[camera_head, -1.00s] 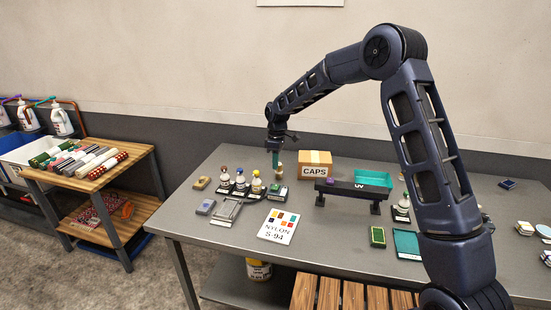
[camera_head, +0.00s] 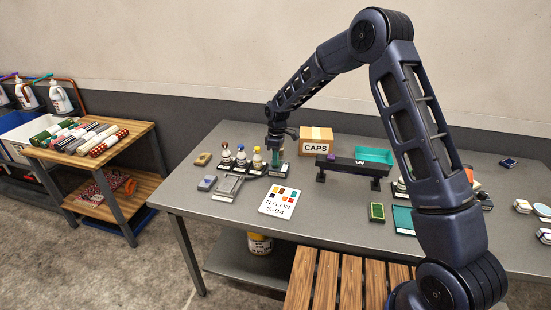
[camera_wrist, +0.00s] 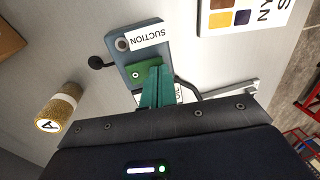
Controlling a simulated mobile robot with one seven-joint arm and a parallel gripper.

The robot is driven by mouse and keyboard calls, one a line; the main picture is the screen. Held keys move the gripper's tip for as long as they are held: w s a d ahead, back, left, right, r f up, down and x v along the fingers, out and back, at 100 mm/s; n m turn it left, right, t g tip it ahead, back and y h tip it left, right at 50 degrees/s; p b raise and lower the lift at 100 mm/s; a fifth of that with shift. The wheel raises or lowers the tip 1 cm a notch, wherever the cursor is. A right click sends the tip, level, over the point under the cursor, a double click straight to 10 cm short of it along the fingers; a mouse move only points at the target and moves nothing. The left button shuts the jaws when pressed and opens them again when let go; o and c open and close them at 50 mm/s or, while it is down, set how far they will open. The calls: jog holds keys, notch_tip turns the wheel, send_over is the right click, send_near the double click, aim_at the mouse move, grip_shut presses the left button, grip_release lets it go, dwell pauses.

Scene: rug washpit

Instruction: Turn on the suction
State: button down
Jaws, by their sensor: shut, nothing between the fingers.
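The suction box (camera_wrist: 150,42), a small blue-grey block, carries an upside-down SUCTION label in the wrist view. A green part (camera_wrist: 142,78) with a pale round dot sits at its near end, and a dark round spot is beside the label. My gripper (camera_wrist: 160,70) is shut and empty, its teal fingertips over or right against the green part; I cannot tell whether they touch. The fingers partly hide the box's near end. In the head view my gripper (camera_head: 276,164) points down at the suction box (camera_head: 277,174) on the grey table.
Several small bottles (camera_head: 240,158) stand just left of my gripper. A CAPS carton (camera_head: 316,143) and the dark UV unit (camera_head: 350,166) are to the right. The NYLON S-94 card (camera_head: 280,202) lies in front. A gold cylinder marked A (camera_wrist: 58,108) is near in the wrist view.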

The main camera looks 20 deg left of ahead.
jog(key=shift+f+t, duration=0.25)
jog(key=shift+t, duration=0.05)
jog(key=shift+r, duration=0.1)
jog(key=shift+w+r, duration=0.2)
jog(key=shift+w, duration=0.45)
jog(key=shift+r, duration=0.1)
notch_tip(320, 180, up, 14)
jog(key=s, duration=0.2)
jog(key=shift+f, duration=0.2)
jog(key=shift+s, duration=0.1)
dwell(0.3)
